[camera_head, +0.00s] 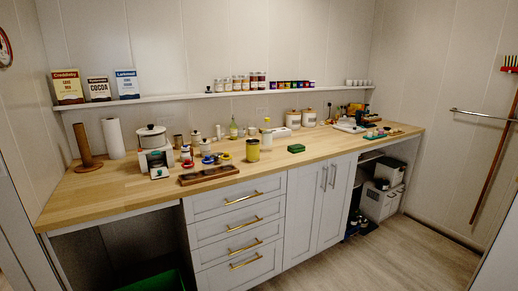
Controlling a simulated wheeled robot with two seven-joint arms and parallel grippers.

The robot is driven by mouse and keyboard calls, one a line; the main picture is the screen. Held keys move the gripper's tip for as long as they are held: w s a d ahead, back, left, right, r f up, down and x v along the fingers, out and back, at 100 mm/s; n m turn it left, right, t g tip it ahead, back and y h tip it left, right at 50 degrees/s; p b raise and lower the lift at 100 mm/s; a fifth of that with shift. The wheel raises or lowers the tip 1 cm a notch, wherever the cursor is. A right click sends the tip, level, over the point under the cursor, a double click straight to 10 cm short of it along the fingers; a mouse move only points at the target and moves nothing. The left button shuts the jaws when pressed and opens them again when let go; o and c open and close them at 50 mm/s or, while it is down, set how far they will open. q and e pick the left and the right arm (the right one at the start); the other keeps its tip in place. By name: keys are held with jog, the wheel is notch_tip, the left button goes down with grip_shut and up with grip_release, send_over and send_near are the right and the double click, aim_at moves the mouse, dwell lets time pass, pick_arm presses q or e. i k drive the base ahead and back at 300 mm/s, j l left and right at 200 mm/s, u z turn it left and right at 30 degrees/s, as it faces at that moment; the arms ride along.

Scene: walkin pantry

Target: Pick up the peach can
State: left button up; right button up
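A yellow can-like cylinder with dark bands (252,150) stands upright near the middle of the wooden counter (115,188). It may be the peach can, but its label is too small to read. Several small cans and jars stand to its left, among them one with a red base (186,153) and one with a blue base (207,152). Neither of my grippers is in view.
A wooden compartment tray (208,175) lies at the counter's front edge. A green box (296,148) lies right of the yellow cylinder. A scale with a pot (153,138), a paper towel roll (113,138) and a wooden holder (85,148) stand at left. The counter's front left is clear.

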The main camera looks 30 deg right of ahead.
aim_at(251, 145)
jog(key=i+l, duration=0.25)
jog(key=l, duration=0.2)
jog(key=i+l, duration=0.25)
jog(key=l, duration=0.15)
jog(key=i+l, duration=0.2)
jog(key=l, duration=0.25)
jog(key=i+l, duration=0.25)
jog(key=l, duration=0.2)
jog(key=i+l, duration=0.25)
jog(key=l, duration=0.2)
jog(key=i+l, duration=0.25)
jog(key=l, duration=0.15)
jog(key=i+l, duration=0.2)
jog(key=l, duration=0.25)
jog(key=i+l, duration=0.25)
jog(key=l, duration=0.2)
jog(key=u, duration=0.05)
